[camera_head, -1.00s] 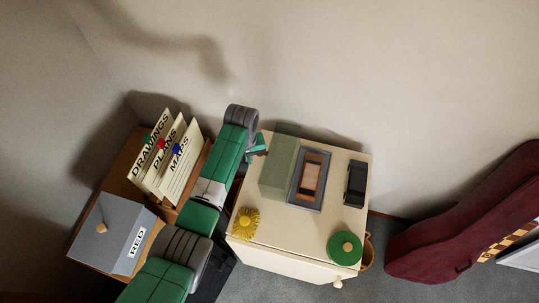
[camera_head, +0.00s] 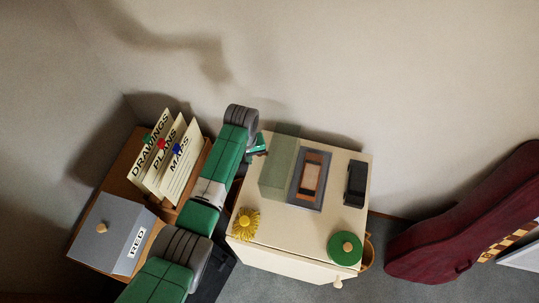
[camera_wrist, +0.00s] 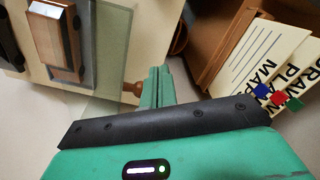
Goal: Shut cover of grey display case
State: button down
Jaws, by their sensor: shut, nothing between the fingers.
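The grey display case (camera_head: 322,195) lies on top of the cream cabinet and holds a brown block (camera_head: 312,177). Its see-through greenish cover (camera_head: 279,165) stands raised at the left side of the base. In the wrist view the cover (camera_wrist: 112,55) is a clear pane between the case base (camera_wrist: 75,65) and my fingers. My gripper (camera_head: 262,142) is shut and empty, at the outer left side of the cover near its back end. In the wrist view the shut fingers (camera_wrist: 158,78) are close to the pane; I cannot tell whether they touch it.
A black object (camera_head: 355,184) lies right of the case. A yellow sunburst piece (camera_head: 245,223) and a green disc (camera_head: 345,247) sit along the cabinet's front. A brown desk with labelled cards (camera_head: 165,160) and a grey box (camera_head: 108,232) stands left. The wall is behind.

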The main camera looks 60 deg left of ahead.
aim_at(275, 161)
jog(key=shift+f, duration=0.15)
notch_tip(275, 161, down, 3)
jog(key=shift+r+b, duration=0.15)
jog(key=shift+b, duration=0.85)
jog(key=shift+w+d+f, duration=0.25)
jog(key=shift+w+d, duration=0.2)
jog(key=shift+d, duration=0.05)
dwell(0.3)
jog(key=shift+w+d, duration=0.45)
jog(key=shift+d, duration=0.05)
jog(key=shift+w, duration=0.1)
